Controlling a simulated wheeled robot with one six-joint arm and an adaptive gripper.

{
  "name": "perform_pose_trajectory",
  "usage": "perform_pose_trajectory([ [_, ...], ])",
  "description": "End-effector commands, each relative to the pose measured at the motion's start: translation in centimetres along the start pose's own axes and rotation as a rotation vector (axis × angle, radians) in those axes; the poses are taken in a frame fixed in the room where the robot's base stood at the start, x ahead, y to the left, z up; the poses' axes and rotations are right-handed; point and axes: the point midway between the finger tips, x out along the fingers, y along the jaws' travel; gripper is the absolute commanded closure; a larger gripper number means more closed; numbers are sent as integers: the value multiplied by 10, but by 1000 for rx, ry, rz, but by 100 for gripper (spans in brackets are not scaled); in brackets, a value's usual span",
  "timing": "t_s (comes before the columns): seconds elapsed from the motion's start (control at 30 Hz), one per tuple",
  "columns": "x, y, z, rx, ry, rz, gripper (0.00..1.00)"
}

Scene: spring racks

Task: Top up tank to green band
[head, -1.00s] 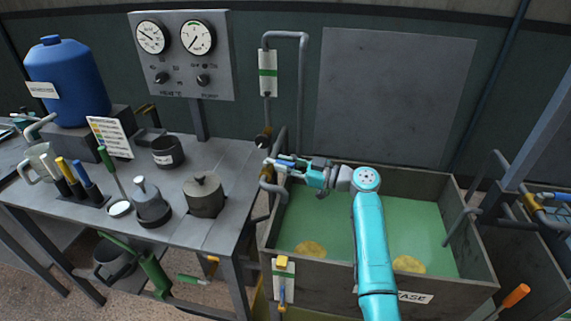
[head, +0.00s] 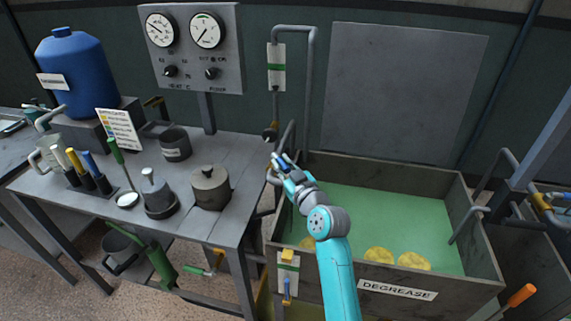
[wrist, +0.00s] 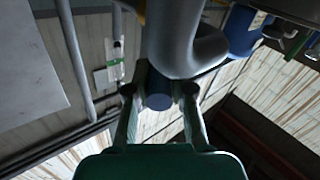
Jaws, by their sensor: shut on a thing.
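The tank (head: 420,283), labelled DEGREASE, is a grey open box holding green liquid (head: 390,215). My gripper (head: 279,163) is at the pipe by its back left corner, shut on the blue handle. In the wrist view my fingers (wrist: 159,93) sit either side of the blue handle (wrist: 158,101), just in front of a grey pipe elbow (wrist: 205,52). A white plate with a green band (head: 276,68) hangs on the wall pipe above. A second white plate (head: 288,275) is on the tank's front left; any band there is unclear.
The bench (head: 232,150) at left carries a blue drum (head: 75,72), pots and tools. A gauge panel (head: 190,50) stands behind it. Yellow round pieces (head: 413,261) show in the tank. A pipe (head: 468,222) bends over its right wall. An orange handle (head: 521,295) is front right.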

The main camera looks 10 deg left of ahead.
Motion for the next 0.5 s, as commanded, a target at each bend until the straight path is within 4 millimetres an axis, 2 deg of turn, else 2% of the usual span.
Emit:
perform_pose_trajectory([
  [0.5, 2, -15, -1, -2, -48, 221, 100],
])
